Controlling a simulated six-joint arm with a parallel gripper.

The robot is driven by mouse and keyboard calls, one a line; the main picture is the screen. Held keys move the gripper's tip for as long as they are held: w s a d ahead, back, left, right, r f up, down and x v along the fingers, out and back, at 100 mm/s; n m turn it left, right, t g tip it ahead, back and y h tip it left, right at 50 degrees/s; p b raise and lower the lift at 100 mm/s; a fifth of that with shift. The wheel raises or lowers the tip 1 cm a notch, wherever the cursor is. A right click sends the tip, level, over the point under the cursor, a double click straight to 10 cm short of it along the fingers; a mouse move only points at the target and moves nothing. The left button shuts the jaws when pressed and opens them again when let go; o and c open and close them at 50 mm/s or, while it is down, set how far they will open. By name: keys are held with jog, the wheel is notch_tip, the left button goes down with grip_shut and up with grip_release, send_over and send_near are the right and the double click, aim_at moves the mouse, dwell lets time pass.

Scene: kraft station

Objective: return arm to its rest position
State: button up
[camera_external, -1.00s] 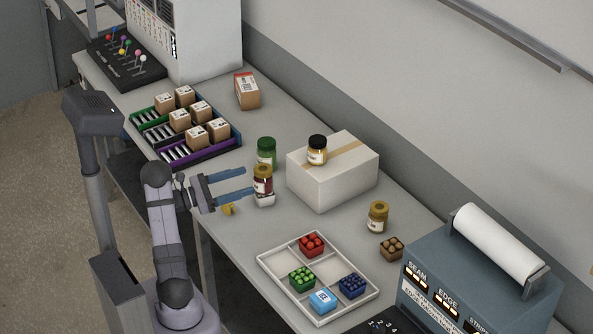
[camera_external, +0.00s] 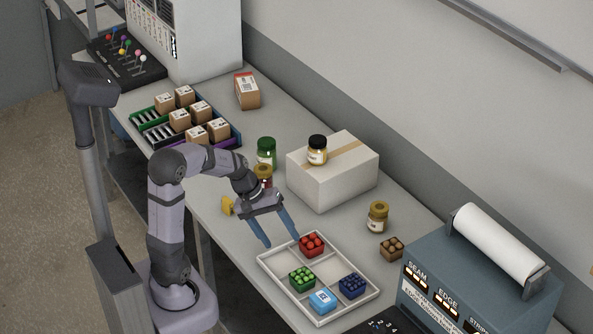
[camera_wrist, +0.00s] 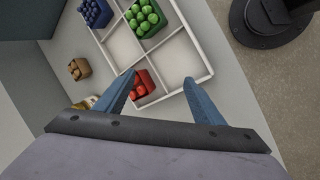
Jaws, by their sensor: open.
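My gripper (camera_external: 282,243) is open, with its two blue fingers spread and nothing between them. It hangs over the left end of the white divided tray (camera_external: 283,284), pointing down, close to the red carton of round items (camera_external: 312,244). In the wrist view my gripper (camera_wrist: 165,92) shows both fingers apart, with the red carton (camera_wrist: 142,84) beside the left finger and an empty tray compartment (camera_wrist: 180,65) near the right one. My arm arches from its base at lower left over the table edge.
The tray also holds a green carton (camera_external: 302,279), a dark blue carton (camera_external: 352,285) and a light blue box (camera_external: 322,301). A brown carton (camera_external: 391,248) and a jar (camera_external: 377,217) stand right. A white box (camera_external: 333,180) bears a jar (camera_external: 317,150). A green jar (camera_external: 266,152) stands behind my wrist.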

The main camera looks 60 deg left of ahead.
jog(key=s+d+m, duration=0.1)
jog(key=s+d+f+m+g+y, duration=0.1)
jog(key=s+m, duration=0.1)
jog(key=s+d+m, duration=0.1)
jog(key=s, duration=0.1)
jog(key=shift+s+d+f+m+g+y, duration=0.1)
jog(key=shift+s+f+m+g+y, duration=0.1)
jog(key=shift+f+m+g+y, duration=0.2)
jog(key=s+f+m+g+y, duration=0.2)
jog(key=s+f+m, duration=0.1)
jog(key=s, duration=0.4)
jog(key=shift+s+d+f+m, duration=0.25)
jog(key=shift+s+m, duration=0.1)
jog(key=shift+m, duration=0.35)
